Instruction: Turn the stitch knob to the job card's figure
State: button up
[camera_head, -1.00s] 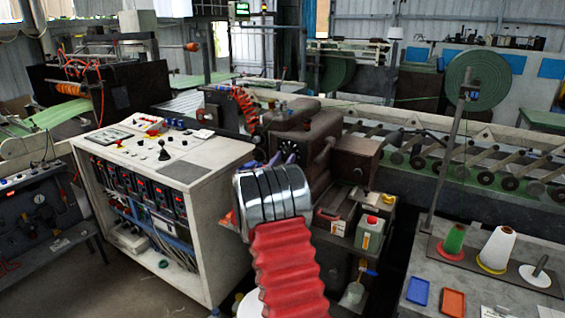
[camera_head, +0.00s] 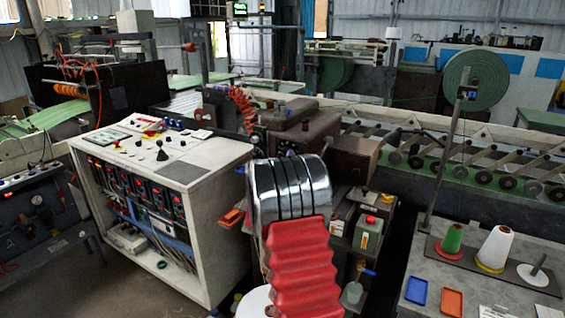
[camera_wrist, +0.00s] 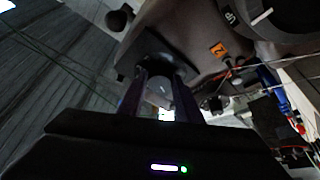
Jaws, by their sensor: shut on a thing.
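My gripper is mostly hidden behind my own arm in the head view, against the brown sewing machine head (camera_head: 298,138). In the wrist view, the two dark purple fingers of my gripper (camera_wrist: 160,95) are shut on a small round grey knob (camera_wrist: 160,88) in front of a black square plate (camera_wrist: 143,50). The fingers hide the knob's sides, and I cannot read a figure on it. A larger dark dial (camera_wrist: 265,18) with a white mark shows at the upper right, apart from the fingers. I cannot make out the job card.
A white control cabinet (camera_head: 205,172) stands left of the machine. Thread cones (camera_head: 497,248) and blue and orange trays (camera_head: 451,302) are on the grey table at right. A belt conveyor runs behind.

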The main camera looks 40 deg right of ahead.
jog(key=shift+d+r+n, duration=0.1)
jog(key=shift+r+n, duration=0.05)
jog(key=shift+n, duration=0.15)
jog(key=o, duration=1)
jog(key=shift+o, duration=0.2)
jog(key=shift+a+f, duration=0.2)
jog(key=v, duration=1.3)
jog(key=shift+s+a, duration=0.2)
jog(key=shift+s, duration=0.05)
